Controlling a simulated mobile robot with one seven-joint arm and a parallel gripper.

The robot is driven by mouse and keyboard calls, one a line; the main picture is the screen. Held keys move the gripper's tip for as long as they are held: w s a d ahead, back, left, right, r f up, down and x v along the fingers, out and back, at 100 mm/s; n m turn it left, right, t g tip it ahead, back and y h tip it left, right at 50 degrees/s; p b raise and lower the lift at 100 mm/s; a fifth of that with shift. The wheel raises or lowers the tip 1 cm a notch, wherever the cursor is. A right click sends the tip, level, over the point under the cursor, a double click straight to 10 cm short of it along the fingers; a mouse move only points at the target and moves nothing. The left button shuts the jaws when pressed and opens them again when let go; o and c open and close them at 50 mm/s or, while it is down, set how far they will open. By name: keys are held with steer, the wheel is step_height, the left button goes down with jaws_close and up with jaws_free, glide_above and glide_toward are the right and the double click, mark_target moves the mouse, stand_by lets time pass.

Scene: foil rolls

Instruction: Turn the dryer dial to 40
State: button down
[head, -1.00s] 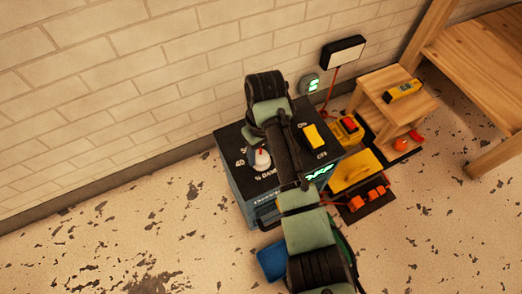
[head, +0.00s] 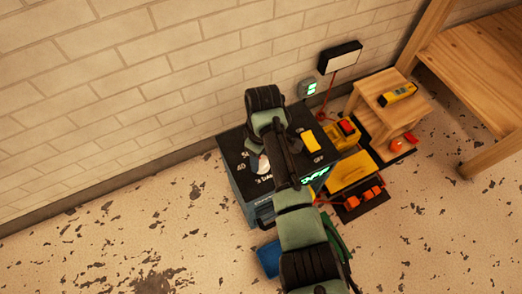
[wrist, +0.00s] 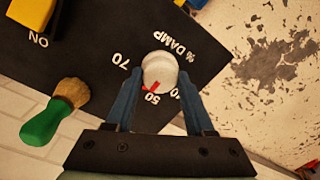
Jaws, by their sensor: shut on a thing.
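The dryer (head: 240,185) is a dark box on the floor against the wall. Its white dial (wrist: 160,70) is on the black top, among printed 70, 50, 40 and "% DAMP" marks; it also shows in the head view (head: 262,164). A red mark on the dial's lower edge sits near 50 in the wrist view; 40 lies just to the right, partly covered by a finger. My gripper (wrist: 159,78) is shut on the dial, one finger on each side. My arm hides part of the dryer top in the head view.
A yellow ON/OFF switch (head: 309,142) is on the same top. A brush with a green handle (wrist: 52,115) shows in the wrist view. Yellow and orange items (head: 350,170) and a wooden step stool (head: 390,105) stand to the right. The floor at left is open.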

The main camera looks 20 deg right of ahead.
steer(key=n+p, duration=0.1)
steer(key=n, duration=0.1)
steer(key=n+p, duration=0.1)
steer(key=shift+a+r+n+p, duration=0.1)
steer(key=shift+r+n+p, duration=0.15)
steer(key=shift+n+p, duration=0.15)
steer(key=n+p, duration=0.1)
steer(key=n, duration=0.2)
steer(key=shift+n+p, duration=0.3)
steer(key=shift+p, duration=0.1)
steer(key=n+p, duration=0.1)
steer(key=n, duration=0.2)
steer(key=n+p, duration=0.1)
steer(key=n, duration=0.2)
steer(key=shift+a+f, duration=0.1)
steer(key=shift+f, duration=0.1)
steer(key=shift+n, duration=0.3)
steer(key=shift+c, duration=1.3)
jaws_free()
step_height(320, 180, up, 13)
steer(key=p, duration=0.5)
steer(key=shift+w+p, duration=0.2)
steer(key=shift+p, duration=0.15)
steer(key=shift+w, duration=0.1)
